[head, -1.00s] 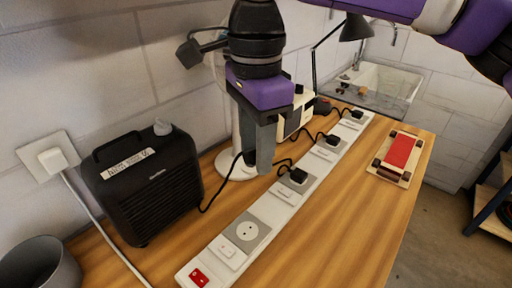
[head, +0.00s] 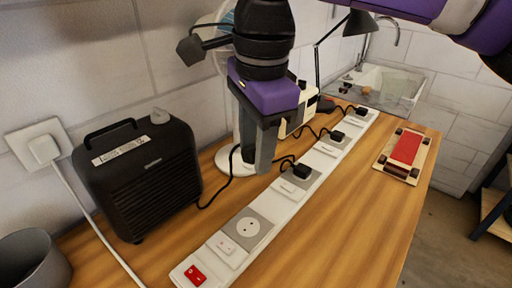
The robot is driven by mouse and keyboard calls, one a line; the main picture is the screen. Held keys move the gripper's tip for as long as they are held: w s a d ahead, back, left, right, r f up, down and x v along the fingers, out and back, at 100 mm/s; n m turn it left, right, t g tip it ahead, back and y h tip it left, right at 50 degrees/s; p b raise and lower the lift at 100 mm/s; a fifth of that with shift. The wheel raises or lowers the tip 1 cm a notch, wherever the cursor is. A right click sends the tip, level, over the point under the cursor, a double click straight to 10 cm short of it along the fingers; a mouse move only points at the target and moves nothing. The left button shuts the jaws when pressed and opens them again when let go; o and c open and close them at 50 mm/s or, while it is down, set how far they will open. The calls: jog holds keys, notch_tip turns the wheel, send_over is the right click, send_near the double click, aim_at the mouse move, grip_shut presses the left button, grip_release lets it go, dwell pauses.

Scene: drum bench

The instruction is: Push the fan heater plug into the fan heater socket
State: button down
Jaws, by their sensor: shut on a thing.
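The black fan heater (head: 138,180) stands at the left with a pale label on its front. A thin black cord runs from its side toward my gripper. My gripper (head: 264,152) points down above the bench, just left of the white power strip. It is shut on the plug, which is mostly hidden behind the fingers. The strip's nearest socket, an empty round one (head: 248,228), lies in front of my gripper and a little to its left in the picture. I cannot read which socket is marked for the heater.
Other black plugs (head: 301,171) fill sockets farther along the power strip (head: 292,207). A red switch (head: 195,275) is at its near end. A white round base (head: 228,162) stands behind my gripper. A red-topped board (head: 405,150) lies at the right.

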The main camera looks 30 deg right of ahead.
aim_at(253, 162)
jog(key=shift+f+b, duration=0.35)
jog(key=shift+b, duration=0.05)
jog(key=shift+w+a+f+t+b, duration=0.1)
jog(key=shift+f+t+b, duration=0.45)
jog(key=shift+b, duration=0.55)
jog(key=shift+t+b+x, duration=0.25)
jog(key=shift+b+x, duration=0.5)
jog(key=shift+b, duration=0.4)
jog(key=shift+a+f+b, duration=0.1)
jog(key=shift+f+b, duration=0.25)
jog(key=shift+b, duration=0.2)
jog(key=shift+w+a+f+t+b, duration=0.1)
jog(key=shift+f+t+b, duration=0.45)
jog(key=shift+f+b, duration=0.85)
jog(key=shift+w+a+f+t+b, duration=0.15)
jog(key=shift+f+t+b, duration=0.4)
jog(key=shift+b, duration=1.65)
jog(key=shift+w+a+f+t+b, duration=0.15)
jog(key=shift+f+t+b, duration=0.75)
jog(key=shift+b, duration=1.5)
jog(key=shift+w+f+t+b, duration=0.15)
jog(key=shift+f+t+b, duration=0.15)
jog(key=shift+f+b, duration=1.65)
jog(key=shift+s+r+b, duration=0.15)
jog(key=shift+s+b, duration=0.45)
jog(key=shift+b, duration=0.45)
jog(key=shift+s+a, duration=0.1)
jog(key=shift+s, duration=0.15)
